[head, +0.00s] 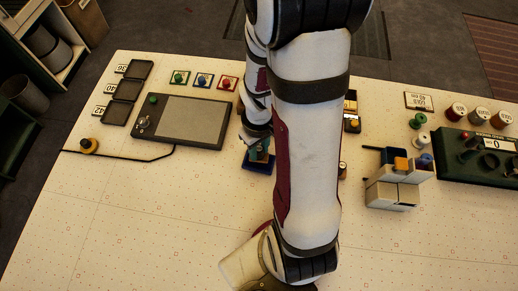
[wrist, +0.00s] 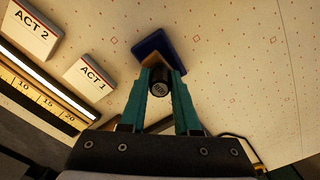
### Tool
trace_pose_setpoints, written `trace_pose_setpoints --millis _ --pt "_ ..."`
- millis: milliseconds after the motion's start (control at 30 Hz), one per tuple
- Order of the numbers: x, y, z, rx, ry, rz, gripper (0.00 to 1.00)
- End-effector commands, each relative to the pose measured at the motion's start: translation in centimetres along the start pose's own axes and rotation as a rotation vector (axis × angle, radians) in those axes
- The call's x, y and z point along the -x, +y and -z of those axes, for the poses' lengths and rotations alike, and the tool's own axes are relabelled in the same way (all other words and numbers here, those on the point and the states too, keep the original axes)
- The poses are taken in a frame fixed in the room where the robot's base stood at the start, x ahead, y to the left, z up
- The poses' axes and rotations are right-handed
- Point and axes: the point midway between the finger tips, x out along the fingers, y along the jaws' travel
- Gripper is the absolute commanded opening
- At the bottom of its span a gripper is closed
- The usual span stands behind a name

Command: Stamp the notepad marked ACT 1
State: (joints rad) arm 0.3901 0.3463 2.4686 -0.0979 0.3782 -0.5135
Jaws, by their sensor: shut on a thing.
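The notepad marked ACT 1 (wrist: 90,79) lies at the left in the wrist view, a white block apart from my gripper. I cannot make it out in the head view, where my arm covers the middle. My gripper (wrist: 160,76) has teal fingers shut on a stamp (wrist: 159,89) with a dark round top. The stamp is over a dark blue pad (wrist: 152,43), which also shows in the head view (head: 257,168). A tan part shows between stamp and pad. I cannot tell whether the stamp touches the pad.
A notepad marked ACT 2 (wrist: 32,33) lies beyond ACT 1, with a ruler (wrist: 40,100) alongside both. A grey tablet (head: 182,121) lies left of my arm. A grey-white block holder (head: 393,190) stands to the right. The table's front left is clear.

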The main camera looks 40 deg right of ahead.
Motion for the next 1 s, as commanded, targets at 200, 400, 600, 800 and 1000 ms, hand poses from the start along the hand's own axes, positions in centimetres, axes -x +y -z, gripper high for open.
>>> trace_pose_setpoints --millis 200,400,600,800,1000 --pt "2.5 0.1 0.1 -0.001 0.004 -0.002 0.00" --pt "4.7 0.0 0.1 -0.001 0.003 -0.002 0.00" --pt "5.8 0.0 0.0 -0.003 0.001 0.000 0.00" --pt "5.8 0.0 0.0 -0.002 0.001 0.000 0.00" --pt "5.9 3.4 2.1 -0.007 0.002 -0.001 0.00"
